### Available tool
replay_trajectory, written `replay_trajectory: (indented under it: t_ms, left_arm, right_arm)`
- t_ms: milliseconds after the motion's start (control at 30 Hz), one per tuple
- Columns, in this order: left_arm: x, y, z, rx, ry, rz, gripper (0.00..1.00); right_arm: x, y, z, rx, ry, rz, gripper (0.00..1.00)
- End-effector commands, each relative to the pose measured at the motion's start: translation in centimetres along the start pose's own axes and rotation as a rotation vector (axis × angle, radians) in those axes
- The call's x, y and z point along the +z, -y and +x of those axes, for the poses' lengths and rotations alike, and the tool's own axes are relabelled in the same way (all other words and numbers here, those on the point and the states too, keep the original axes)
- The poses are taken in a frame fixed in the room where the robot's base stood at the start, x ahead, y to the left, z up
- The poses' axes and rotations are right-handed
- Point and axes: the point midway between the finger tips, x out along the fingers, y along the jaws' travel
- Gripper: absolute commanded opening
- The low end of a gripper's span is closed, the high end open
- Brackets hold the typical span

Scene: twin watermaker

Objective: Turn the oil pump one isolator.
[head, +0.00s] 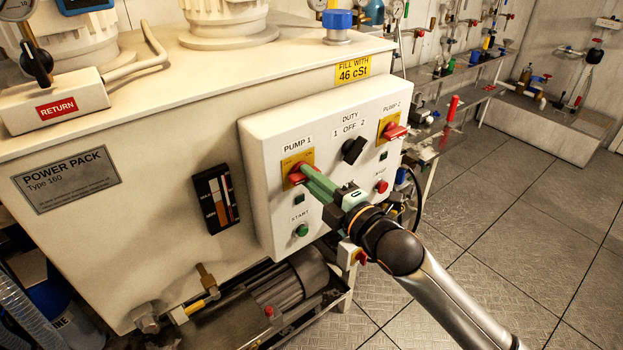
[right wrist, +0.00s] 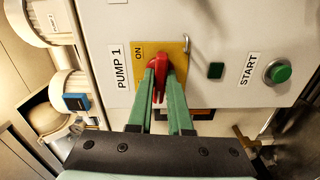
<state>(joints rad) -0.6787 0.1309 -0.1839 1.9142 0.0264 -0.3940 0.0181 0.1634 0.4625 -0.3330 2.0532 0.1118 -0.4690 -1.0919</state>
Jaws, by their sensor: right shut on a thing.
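The pump one isolator is a red handle (head: 296,178) on a yellow plate (head: 288,163) under the PUMP 1 label, on the white control box. In the right wrist view the red handle (right wrist: 161,66) sits between the green fingertips, and the word ON shows on the yellow plate (right wrist: 140,66). My right gripper (head: 304,172) reaches in from the lower right and is shut on this handle; it also shows in the right wrist view (right wrist: 164,82). The fingers hide part of the handle and plate. My left gripper is not in view.
A black duty selector (head: 353,151) and the red pump 2 isolator (head: 395,131) sit to the right on the box. A green start button (head: 302,231) is below. A motor (head: 285,285) stands under the tank. The tiled floor (head: 500,215) at right is clear.

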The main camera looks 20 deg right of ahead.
Motion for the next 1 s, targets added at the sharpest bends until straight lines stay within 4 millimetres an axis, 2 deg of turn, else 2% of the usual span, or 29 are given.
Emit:
replay_trajectory:
  t_ms: [1000]
  left_arm:
    - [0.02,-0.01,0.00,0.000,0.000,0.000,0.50]
  right_arm:
    - [0.04,0.06,0.00,0.000,0.002,0.926,0.00]
